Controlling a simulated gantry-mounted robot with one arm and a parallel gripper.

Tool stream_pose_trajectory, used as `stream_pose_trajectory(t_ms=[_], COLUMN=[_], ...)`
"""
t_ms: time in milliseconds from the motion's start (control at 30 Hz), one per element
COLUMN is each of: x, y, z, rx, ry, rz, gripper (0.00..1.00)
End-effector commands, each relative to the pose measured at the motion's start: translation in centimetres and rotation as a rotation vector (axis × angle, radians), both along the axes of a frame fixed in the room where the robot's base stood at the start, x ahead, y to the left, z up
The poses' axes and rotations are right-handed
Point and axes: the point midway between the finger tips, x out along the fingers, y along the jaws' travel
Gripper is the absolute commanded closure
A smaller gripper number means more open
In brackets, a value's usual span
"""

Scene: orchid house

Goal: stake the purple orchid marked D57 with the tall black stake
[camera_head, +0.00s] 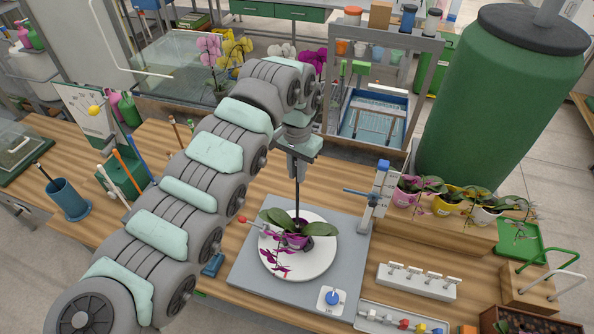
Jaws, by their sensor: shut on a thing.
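A purple orchid (280,262) in a small purple pot (292,243) stands on a white round plate (318,262) over a grey board (345,240). Its broad green leaves spread over the pot, and its flower spray droops to the front left. No D57 mark is legible. My gripper (298,158) is above the pot, shut on a tall black stake (296,190). The stake hangs upright, and its lower end comes down among the leaves at the pot. I cannot tell whether the tip is in the pot or just above it.
A post with a blue arm (376,195) stands right of the plate. A red-ended rod (250,222) is at its left. Potted orchids (445,200) line a shelf at right. A white clip rack (417,281) lies front right. A green stake holder (124,175) and blue cup (68,199) stand left.

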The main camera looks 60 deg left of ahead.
Motion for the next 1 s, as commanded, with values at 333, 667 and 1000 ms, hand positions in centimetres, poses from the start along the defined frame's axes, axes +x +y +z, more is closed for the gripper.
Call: stream_pose_trajectory(t_ms=[333, 667, 1000], x=[0.0, 0.0, 0.0], y=[0.0, 0.0, 0.0], z=[-0.6, -1.4, -1.8], rx=[0.0, 0.0, 0.0], ry=[0.0, 0.0, 0.0], rz=[0.0, 0.0, 0.0], gripper=[1.0, 1.0, 0.74])
